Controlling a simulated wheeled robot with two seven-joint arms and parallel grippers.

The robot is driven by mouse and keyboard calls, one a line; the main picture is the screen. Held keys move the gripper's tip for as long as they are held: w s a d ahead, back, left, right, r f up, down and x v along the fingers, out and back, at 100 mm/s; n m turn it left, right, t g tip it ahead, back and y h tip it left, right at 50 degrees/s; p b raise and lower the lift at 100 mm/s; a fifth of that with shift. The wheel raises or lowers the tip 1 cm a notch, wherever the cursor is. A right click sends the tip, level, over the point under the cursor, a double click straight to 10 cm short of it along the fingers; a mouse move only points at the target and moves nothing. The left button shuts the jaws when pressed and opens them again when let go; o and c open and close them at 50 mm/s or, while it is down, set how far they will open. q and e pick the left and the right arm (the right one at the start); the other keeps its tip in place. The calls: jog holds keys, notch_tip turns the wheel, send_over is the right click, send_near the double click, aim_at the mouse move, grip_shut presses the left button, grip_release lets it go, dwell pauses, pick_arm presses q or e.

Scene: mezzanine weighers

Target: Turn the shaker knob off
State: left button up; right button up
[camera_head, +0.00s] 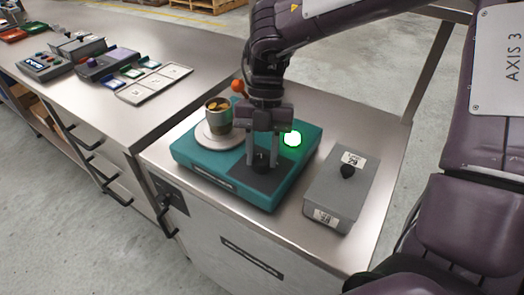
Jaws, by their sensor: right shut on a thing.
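The teal shaker (206,170) sits on the steel bench top, with a white round plate (212,142) on its left part. A cup (218,113) stands upright on the plate. A round lamp (292,139) on the shaker glows green. My right gripper (262,157) points down over the dark panel (262,182) at the shaker's front right. It is shut on the small black shaker knob (261,161), whose sides are partly hidden by the fingers. I cannot tell the knob's setting. My left gripper is not in view.
An orange round thing (238,86) shows behind the cup. A longer bench (150,50) at the left holds trays and several devices.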

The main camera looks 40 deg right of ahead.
jog(key=o, duration=0.9)
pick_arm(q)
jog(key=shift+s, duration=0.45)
pick_arm(e)
jog(key=shift+o, duration=0.4)
jog(key=shift+r, duration=0.1)
jog(key=shift+w+d+r, duration=0.1)
jog(key=shift+w+r, duration=0.05)
jog(key=shift+r, duration=0.15)
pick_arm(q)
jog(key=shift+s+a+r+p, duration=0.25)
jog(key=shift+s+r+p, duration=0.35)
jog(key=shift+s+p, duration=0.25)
pick_arm(e)
jog(key=v, duration=0.7)
